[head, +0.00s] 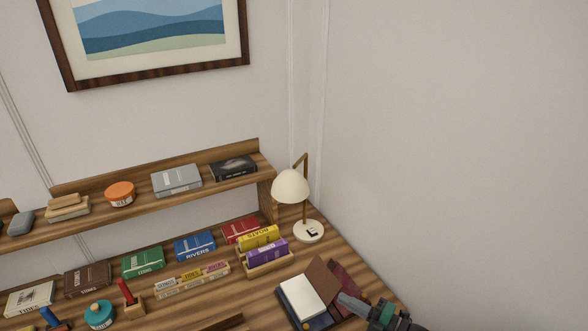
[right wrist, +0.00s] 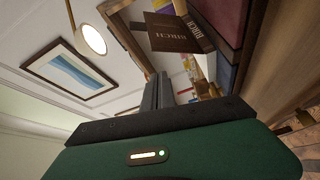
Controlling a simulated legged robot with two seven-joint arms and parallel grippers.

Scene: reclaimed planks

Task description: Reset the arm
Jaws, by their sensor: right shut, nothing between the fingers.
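My right gripper (head: 348,301) is at the bottom right of the head view, above the right part of the wooden desk, close to an open book or stack with white pages (head: 302,293). Its fingers are together and hold nothing. In the right wrist view the closed fingers (right wrist: 158,92) point away from the green gripper body, with a brown book (right wrist: 175,33) beyond them. I cannot tell whether the gripper touches the books. My left gripper is not in view.
A cream lamp (head: 291,188) stands by the wall corner. A wooden holder with yellow and purple (head: 268,251) books is nearby. A row of books, including a blue one (head: 195,246), lines the desk. A shelf (head: 220,186) runs behind. The right wall is bare.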

